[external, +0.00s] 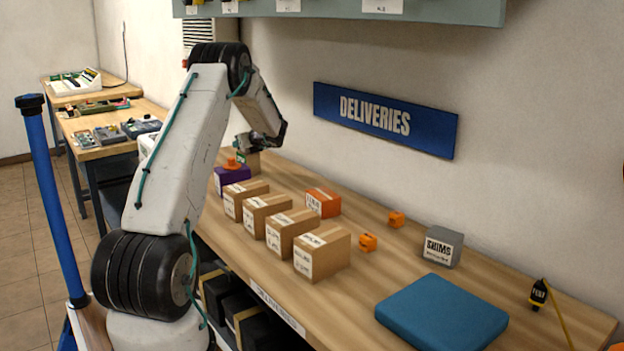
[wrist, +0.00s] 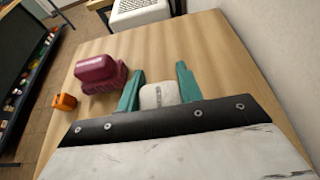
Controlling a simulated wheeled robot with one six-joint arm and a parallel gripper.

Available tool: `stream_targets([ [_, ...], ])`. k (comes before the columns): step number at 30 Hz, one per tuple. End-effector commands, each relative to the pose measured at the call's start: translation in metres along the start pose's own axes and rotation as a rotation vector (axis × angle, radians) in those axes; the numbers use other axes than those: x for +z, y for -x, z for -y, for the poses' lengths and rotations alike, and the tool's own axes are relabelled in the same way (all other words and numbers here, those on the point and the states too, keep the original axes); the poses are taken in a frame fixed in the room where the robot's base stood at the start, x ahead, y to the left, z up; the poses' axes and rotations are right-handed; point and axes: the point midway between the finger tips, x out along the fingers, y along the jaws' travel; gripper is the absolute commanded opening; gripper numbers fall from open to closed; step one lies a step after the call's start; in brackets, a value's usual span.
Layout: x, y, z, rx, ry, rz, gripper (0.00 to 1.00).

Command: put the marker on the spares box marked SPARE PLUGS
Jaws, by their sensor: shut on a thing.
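My gripper (wrist: 158,92) has its teal fingers closed on the sides of a small pale block with a dark mark (wrist: 158,96); I cannot tell whether it is the marker. In the external view my gripper (external: 264,142) is at the far end of the bench, near the wall, and its grasp is too small to make out. Several brown cartons with white labels (external: 322,255) stand in a row along the front edge. An orange box with a label (external: 322,202) stands behind them. A purple box (external: 232,177) with an orange piece on it stands beyond the row. No label reads clearly as SPARE PLUGS.
A grey SHIMS box (external: 443,247), small orange pieces (external: 367,242) and a blue pad (external: 441,313) are on the bench. A dark red object (wrist: 100,75) and an orange piece (wrist: 65,102) lie left of my gripper in the wrist view. A shelf (external: 340,8) hangs above.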

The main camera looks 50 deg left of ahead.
Motion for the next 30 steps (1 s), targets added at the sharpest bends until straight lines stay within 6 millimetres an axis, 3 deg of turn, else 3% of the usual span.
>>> stream_targets([
  [9,-0.002,-0.001,0.000,0.000,0.001,0.001,0.14],
  [10,-0.002,-0.001,0.000,0.000,0.002,0.001,0.41],
  [12,-0.002,-0.001,0.000,0.000,0.002,0.001,0.58],
  [23,0.002,0.003,0.001,-0.001,0.001,0.001,0.58],
  [30,0.002,0.046,0.002,-0.004,0.000,0.002,0.58],
])
